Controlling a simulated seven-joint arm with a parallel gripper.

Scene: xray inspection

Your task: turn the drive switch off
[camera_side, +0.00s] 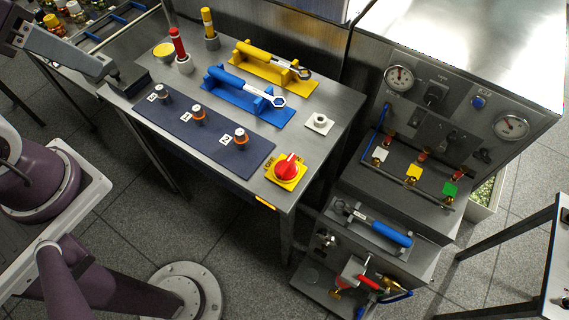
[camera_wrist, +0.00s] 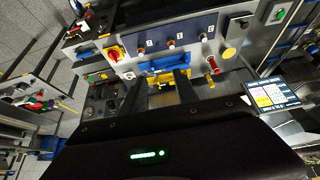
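The drive switch appears to be the red rotary knob (camera_side: 287,170) on a yellow plate (camera_side: 272,182) at the table's near right corner in the side view. A label that seems to read OFF is on the plate's left side. A white mark shows at the knob's upper edge; its exact setting is hard to tell. The red knob also shows in the wrist view (camera_wrist: 115,53), upper left. My gripper (camera_wrist: 164,84) reaches up in the wrist view with its two dark fingers apart and nothing visible between them. It is apart from the switch, which lies up and left of the fingertips.
Blue (camera_side: 245,98) and yellow (camera_side: 272,72) cradles hold wrenches behind. A small white socket piece (camera_side: 319,123) lies behind the switch. A gauge panel (camera_side: 455,97) stands to the right.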

